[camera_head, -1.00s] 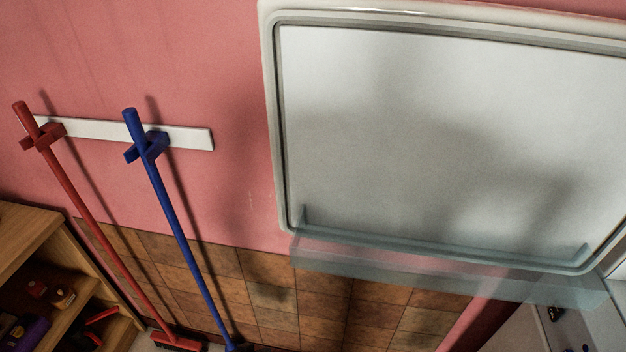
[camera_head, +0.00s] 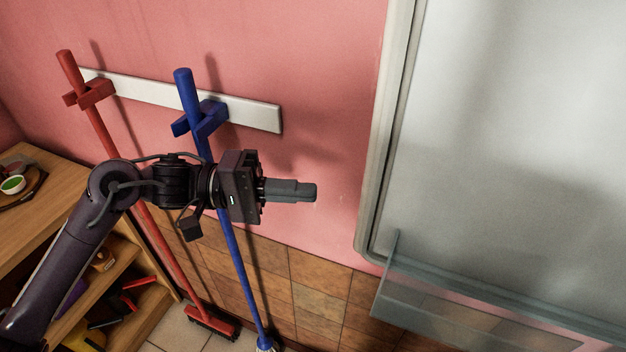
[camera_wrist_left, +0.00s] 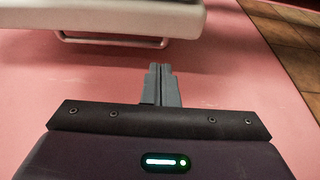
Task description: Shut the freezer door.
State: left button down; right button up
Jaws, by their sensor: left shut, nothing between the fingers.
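The freezer door (camera_head: 500,130) stands open at the right of the head view. Its white inner side, grey seal and clear shelf (camera_head: 480,310) face me; its right part runs out of the picture. My left gripper (camera_head: 314,191) is shut and empty, to the left of the door's near edge in the picture and apart from it. In the left wrist view the shut fingers (camera_wrist_left: 160,72) point toward the pink wall, and the pale door (camera_wrist_left: 110,17) crosses the top left beyond them. My right gripper is not in view.
A wooden shelf unit (camera_head: 50,230) with several items stands at the left. Bare pink wall lies between gripper and door.

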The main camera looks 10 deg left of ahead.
pick_arm(q)
jog(key=d+p, duration=0.1)
jog(key=d, duration=0.7)
jog(key=shift+w, duration=0.2)
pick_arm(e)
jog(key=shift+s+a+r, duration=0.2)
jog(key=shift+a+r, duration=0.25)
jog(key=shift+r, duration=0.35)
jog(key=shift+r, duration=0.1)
